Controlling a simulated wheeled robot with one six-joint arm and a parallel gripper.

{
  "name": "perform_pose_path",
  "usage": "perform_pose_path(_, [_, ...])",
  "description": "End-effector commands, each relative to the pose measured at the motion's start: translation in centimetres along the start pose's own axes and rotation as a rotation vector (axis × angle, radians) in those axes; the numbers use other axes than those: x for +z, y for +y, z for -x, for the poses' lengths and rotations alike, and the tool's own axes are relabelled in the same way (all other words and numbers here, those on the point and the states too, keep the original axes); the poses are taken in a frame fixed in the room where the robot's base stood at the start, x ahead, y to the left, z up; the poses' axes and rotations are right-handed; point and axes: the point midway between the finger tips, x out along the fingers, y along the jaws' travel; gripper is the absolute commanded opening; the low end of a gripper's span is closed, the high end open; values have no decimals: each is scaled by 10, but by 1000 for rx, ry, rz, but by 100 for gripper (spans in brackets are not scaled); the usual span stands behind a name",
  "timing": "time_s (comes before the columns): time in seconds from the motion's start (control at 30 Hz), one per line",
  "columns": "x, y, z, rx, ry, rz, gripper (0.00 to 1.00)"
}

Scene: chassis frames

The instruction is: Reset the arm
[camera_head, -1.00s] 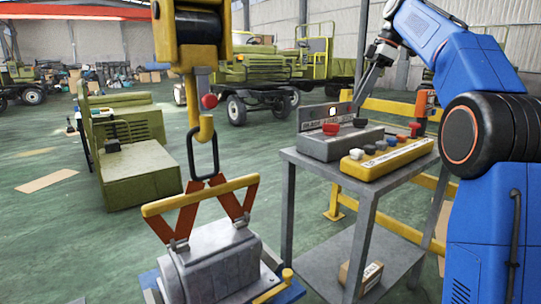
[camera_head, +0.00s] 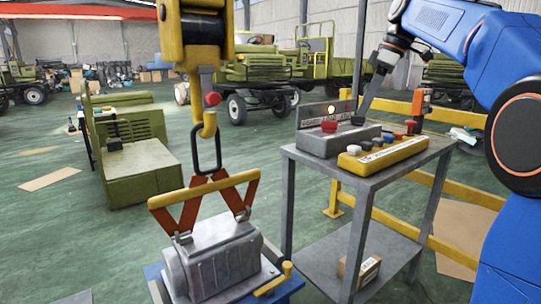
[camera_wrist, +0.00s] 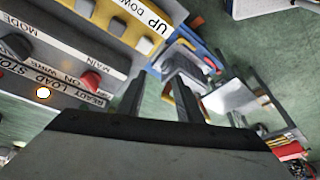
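My gripper (camera_head: 360,119) is on the end of my blue arm, with its tip close over the right part of the grey control box (camera_head: 330,148). Whether it touches a control is unclear. In the wrist view my gripper (camera_wrist: 160,88) shows two dark fingers with a gap and nothing between them, so it is open. The grey box carries a red button (camera_head: 329,127), dark knobs and a lit lamp (camera_head: 331,110). The lamp glows in the wrist view too (camera_wrist: 43,93), near the red button (camera_wrist: 91,81).
A yellow button panel (camera_head: 385,158) lies in front of the box on a grey cart (camera_head: 365,182). Yellow rails stand behind it. At left, a hoist hook (camera_head: 207,125) holds orange tongs (camera_head: 190,213) over a grey housing (camera_head: 222,262). Green floor lies further left.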

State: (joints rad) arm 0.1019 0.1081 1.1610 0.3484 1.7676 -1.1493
Motion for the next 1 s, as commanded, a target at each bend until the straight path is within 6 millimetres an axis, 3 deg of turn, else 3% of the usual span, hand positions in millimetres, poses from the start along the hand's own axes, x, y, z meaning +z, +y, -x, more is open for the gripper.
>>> perform_pose_path(0.47, [71, -108, -54, 142, -30, -397, 33])
perform_pose_path(0.77, [132, -176, -110, 242, -26, -623, 33])
perform_pose_path(1.0, [187, -229, -165, 321, -6, -788, 33])
